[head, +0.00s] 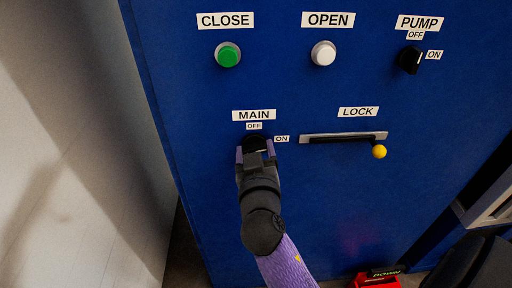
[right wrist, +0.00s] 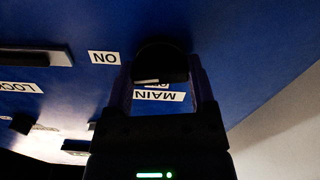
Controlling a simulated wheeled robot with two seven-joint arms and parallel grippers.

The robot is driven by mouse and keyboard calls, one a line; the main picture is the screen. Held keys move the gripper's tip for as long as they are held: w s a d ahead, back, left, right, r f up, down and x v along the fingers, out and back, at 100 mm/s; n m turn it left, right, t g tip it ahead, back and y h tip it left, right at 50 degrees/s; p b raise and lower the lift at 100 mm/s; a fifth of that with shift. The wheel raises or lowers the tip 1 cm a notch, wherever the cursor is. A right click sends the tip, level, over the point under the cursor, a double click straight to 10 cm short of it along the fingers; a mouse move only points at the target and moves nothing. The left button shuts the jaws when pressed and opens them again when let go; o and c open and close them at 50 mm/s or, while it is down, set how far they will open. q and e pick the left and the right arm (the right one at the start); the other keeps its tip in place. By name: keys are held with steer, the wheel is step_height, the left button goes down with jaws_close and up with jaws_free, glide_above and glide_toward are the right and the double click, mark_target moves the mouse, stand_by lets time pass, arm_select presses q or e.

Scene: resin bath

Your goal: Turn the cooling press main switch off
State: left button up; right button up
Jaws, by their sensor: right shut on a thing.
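The blue press panel (head: 330,205) carries the main switch (head: 256,144), a black rotary knob under the MAIN label (head: 254,115), with OFF above it and ON to its right. My right gripper (head: 257,156) reaches up from below in the head view and is shut on this knob, covering most of it. In the right wrist view the knob (right wrist: 162,62) sits between the two fingers of the right gripper (right wrist: 161,85). A pale mark on the knob lies near the partly covered OFF label. My left gripper is not in view.
A green CLOSE button (head: 228,56), a white OPEN button (head: 323,53) and a black PUMP knob (head: 410,60) sit above. A LOCK slot with a yellow-ended lever (head: 379,152) is to the right. A red object (head: 376,281) is at the bottom. A pale wall (head: 70,150) stands left.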

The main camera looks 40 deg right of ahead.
arm_select(q)
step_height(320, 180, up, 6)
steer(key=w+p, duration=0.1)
steer(key=p, duration=0.4)
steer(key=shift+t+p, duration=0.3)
arm_select(e)
steer(key=n, duration=1.5)
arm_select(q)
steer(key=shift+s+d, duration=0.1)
arm_select(e)
steer(key=shift+n, duration=0.4)
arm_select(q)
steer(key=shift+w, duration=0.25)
arm_select(e)
steer(key=o, duration=1.2)
